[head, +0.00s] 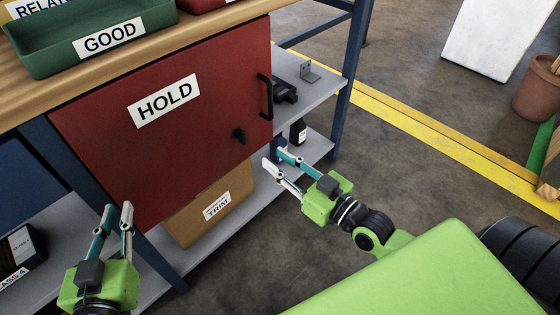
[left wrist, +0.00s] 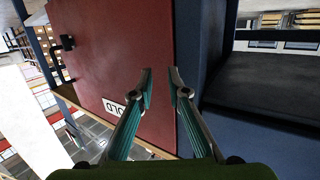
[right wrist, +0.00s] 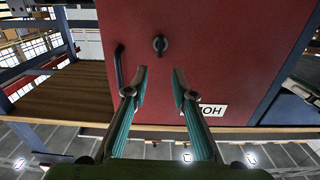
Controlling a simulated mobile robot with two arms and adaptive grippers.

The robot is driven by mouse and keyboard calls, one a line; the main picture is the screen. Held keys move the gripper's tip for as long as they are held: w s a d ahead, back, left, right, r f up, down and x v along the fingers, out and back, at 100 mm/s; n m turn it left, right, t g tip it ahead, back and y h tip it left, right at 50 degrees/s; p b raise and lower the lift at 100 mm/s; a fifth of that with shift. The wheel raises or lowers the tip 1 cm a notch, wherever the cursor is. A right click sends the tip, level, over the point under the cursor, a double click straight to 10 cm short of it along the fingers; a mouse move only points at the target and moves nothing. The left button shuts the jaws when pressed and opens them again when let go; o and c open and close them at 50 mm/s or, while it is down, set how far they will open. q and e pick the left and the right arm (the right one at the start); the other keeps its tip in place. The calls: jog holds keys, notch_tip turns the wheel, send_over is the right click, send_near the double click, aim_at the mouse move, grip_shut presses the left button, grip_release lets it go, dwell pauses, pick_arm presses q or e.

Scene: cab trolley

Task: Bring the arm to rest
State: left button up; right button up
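My left gripper (head: 118,207) is at the lower left of the head view, in front of the bench's lower left side. Its fingers stand apart with nothing between them; the left wrist view shows the same gap (left wrist: 160,82). My right gripper (head: 273,157) is right of and below the red HOLD door (head: 165,145), near the shelf edge. Its fingers are also apart and empty, as the right wrist view shows (right wrist: 160,82). The door looks closed. Neither gripper appears to touch it.
A TRIM cardboard box (head: 185,225) sits on the lower shelf. A green GOOD tray (head: 50,60) is on the bench top. Blue bench posts (head: 345,80) stand nearby.

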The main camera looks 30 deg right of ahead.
dwell(0.5)
